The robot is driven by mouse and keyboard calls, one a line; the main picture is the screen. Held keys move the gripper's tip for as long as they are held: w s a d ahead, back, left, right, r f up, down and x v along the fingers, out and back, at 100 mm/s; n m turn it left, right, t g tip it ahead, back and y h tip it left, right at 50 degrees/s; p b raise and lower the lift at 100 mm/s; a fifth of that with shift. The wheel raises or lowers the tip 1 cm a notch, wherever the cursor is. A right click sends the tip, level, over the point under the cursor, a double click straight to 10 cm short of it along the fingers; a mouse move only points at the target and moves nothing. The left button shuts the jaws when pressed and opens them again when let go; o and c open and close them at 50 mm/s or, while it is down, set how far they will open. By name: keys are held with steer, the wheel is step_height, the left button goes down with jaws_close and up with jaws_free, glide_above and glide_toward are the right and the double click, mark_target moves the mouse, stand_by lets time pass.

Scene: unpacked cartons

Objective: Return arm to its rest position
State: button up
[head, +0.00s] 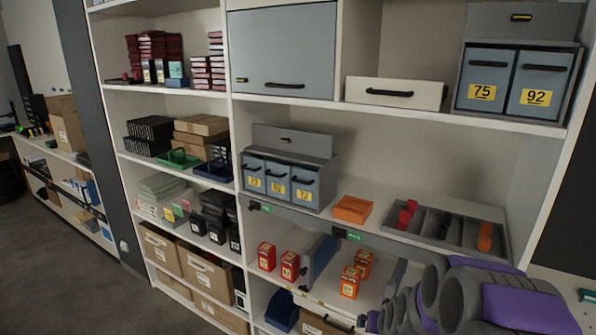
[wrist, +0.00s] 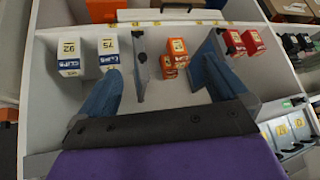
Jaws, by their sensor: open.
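My arm (head: 490,300), grey and purple, reaches in from the lower right in the head view, in front of the shelf unit. My gripper (wrist: 158,82) shows in the wrist view with its two blue-grey fingers spread wide. Nothing is held between them. The fingers point at a shelf compartment that looks upside down in this view. Orange boxes (wrist: 174,58) stand beyond the gap between the fingers, apart from them. In the head view the gripper cannot be made out clearly at the bottom edge.
Red boxes (head: 267,257), orange boxes (head: 349,282) and a grey divider (head: 319,258) stand on the lower shelf. Blue-white boxes (wrist: 68,57) stand left of the fingers. Above are an orange box (head: 352,209) and a grey tray (head: 400,236). The floor (head: 60,270) at left is clear.

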steer(key=s+a+r+n+g, duration=0.1)
steer(key=s+a+r+g, duration=0.1)
steer(key=s, duration=1.1)
steer(key=s+a+r+g, duration=0.3)
steer(key=s+r, duration=0.3)
steer(key=s, duration=0.7)
steer(key=s+a+r+n+g, duration=0.1)
steer(key=s+r+g, duration=0.3)
steer(key=s, duration=0.9)
steer(key=shift+a+r+n, duration=0.3)
steer(key=shift+a+r, duration=0.2)
steer(key=shift+a, duration=0.25)
steer(key=shift+w, duration=0.1)
